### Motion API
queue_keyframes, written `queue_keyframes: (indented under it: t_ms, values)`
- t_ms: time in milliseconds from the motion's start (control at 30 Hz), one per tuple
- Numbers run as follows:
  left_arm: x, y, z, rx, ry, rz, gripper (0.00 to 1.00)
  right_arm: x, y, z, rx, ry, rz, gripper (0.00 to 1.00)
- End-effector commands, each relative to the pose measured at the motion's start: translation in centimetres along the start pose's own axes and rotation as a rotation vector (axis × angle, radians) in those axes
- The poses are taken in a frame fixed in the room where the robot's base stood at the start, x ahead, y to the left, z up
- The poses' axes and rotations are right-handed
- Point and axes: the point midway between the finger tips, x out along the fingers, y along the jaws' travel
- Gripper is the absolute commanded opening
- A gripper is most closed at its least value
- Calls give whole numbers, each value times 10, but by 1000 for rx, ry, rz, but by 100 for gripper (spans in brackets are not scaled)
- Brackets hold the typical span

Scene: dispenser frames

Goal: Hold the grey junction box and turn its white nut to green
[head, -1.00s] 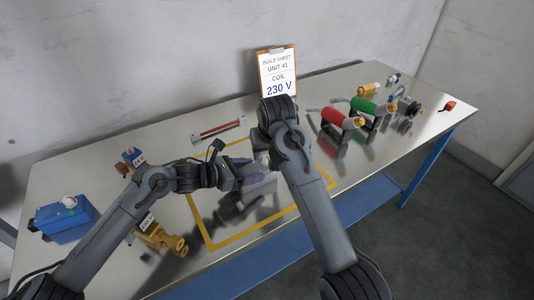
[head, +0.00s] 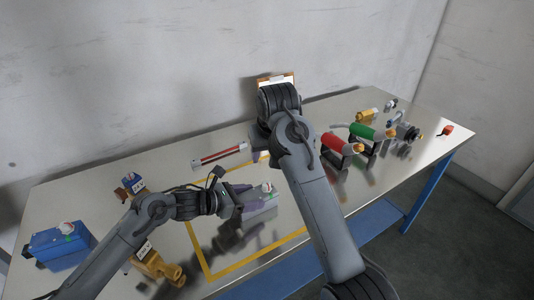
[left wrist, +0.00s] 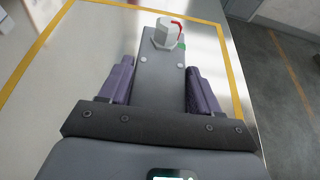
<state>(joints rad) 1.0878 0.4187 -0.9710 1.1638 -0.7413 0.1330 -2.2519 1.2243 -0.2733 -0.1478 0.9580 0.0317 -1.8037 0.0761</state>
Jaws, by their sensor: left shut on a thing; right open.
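My left gripper (head: 232,202) is shut on the grey junction box (head: 262,204) and holds it over the marked area; its purple fingers lie along both sides in the left wrist view (left wrist: 158,88). The white nut (head: 268,188) sits at the box's far end and shows clearly in the left wrist view (left wrist: 166,34). A red curved mark (left wrist: 179,30) runs on the nut, its lower end close to a green mark (left wrist: 182,45) on the box. My right arm rises above and beyond the box; its fingers are hidden, and nothing of it touches the nut in the wrist view.
A yellow-taped outline (head: 206,262) lies on the metal table. A blue box (head: 62,244) and yellow-brown parts (head: 158,266) are at left. A red-and-white bar (head: 220,153) lies behind. Red (head: 338,142) and green (head: 364,131) coils stand at right.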

Motion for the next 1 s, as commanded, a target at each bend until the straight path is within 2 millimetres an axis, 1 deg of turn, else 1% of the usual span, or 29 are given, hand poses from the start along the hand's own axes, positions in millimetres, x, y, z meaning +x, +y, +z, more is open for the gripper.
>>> queue_keyframes:
  t_ms: [67, 100, 267, 533, 667, 767, 867, 1000]
  values:
    - [0, 0, 0, 0, 1, 0, 25, 0, 0, 0, 0, 0, 0, 54]
    - [0, 0, 0, 0, 1, 0, 67, 0, 0, 0, 0, 0, 0, 54]
    - [0, 0, 0, 0, 0, 0, 92, 0, 0, 0, 0, 0, 0, 54]
    - [0, 0, 0, 0, 0, 0, 92, 0, 0, 0, 0, 0, 0, 54]
    - [-5, 0, 0, 0, 0, 1, 92, 0, 0, 0, 0, 0, 0, 54]
    - [-15, 1, 0, 2, 1, 2, 92, 0, 0, 0, 0, 0, 0, 54]
    - [-30, 1, 0, 2, 1, 2, 92, 0, 0, 0, 0, 0, 0, 54]
    - [-56, 1, -1, 2, 1, 3, 92, 0, 0, 0, 0, 0, 0, 54]
